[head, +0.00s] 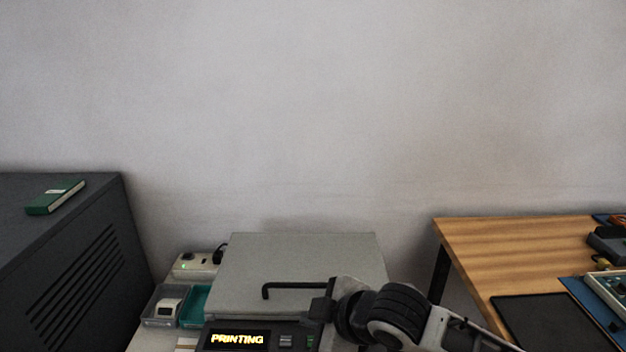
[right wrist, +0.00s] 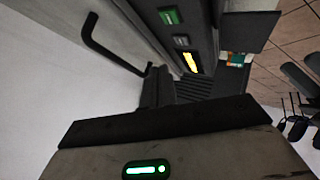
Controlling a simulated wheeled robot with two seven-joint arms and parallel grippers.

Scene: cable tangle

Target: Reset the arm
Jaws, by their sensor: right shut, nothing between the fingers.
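My right arm reaches in from the lower right in the head view. Its dark right gripper (head: 321,309) is shut and empty in front of the grey printer (head: 300,258), by the right end of its black bar handle (head: 293,285). I cannot tell whether it touches the printer. In the right wrist view the shut fingers (right wrist: 157,88) show just beyond the gripper body, with the handle (right wrist: 98,45) at upper left. The printer's lit display (head: 237,340) reads "PRINTING". My left gripper is not in view.
A dark cabinet (head: 75,262) with a green book (head: 55,197) stands at left. Small bins (head: 163,306) and a power strip (head: 195,264) sit beside the printer. A wooden table (head: 520,255) with a black mat (head: 545,322) is at right. A bare wall is behind.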

